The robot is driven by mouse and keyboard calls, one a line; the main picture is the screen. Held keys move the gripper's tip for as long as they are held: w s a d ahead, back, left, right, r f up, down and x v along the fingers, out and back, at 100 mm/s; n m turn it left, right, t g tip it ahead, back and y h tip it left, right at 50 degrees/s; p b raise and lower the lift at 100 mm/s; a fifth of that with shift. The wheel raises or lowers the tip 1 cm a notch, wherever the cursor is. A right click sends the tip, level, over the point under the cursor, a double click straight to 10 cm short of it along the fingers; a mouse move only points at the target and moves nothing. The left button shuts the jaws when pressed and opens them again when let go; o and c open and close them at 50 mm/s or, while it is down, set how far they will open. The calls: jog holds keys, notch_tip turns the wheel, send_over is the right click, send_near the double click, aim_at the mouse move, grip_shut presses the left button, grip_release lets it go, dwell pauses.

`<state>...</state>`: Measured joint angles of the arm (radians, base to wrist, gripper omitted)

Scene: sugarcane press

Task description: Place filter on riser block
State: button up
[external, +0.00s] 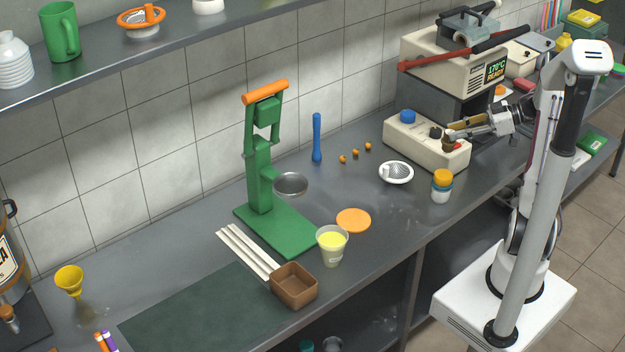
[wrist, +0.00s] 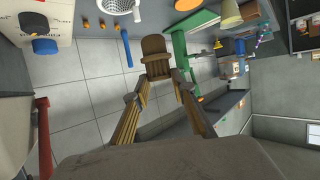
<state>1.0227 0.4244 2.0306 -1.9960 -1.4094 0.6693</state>
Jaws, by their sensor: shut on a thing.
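My gripper (external: 452,136) is at the right, above the cream box with a blue knob (external: 420,142). It is shut on a small brown piece (external: 448,146), which also shows between the fingertips in the wrist view (wrist: 155,47). I cannot tell whether this piece is the filter. A white perforated strainer bowl (external: 397,172) sits on the counter in front of the cream box, apart from my gripper, and its edge shows at the top of the wrist view (wrist: 116,5). I cannot tell which object is the riser block.
A green press (external: 262,170) stands mid-counter with a metal bowl (external: 291,184) beside it. A blue rod (external: 316,140), an orange disc (external: 353,220), a yellow-filled cup (external: 331,246) and an orange-lidded jar (external: 441,186) stand around. A red-handled machine (external: 452,58) is behind my gripper.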

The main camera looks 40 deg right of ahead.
jog(key=shift+f, duration=2.55)
jog(key=shift+f, duration=1.9)
jog(key=shift+f, duration=0.15)
jog(key=o, duration=1.1)
jog(key=shift+r, duration=0.2)
jog(key=v, duration=1.2)
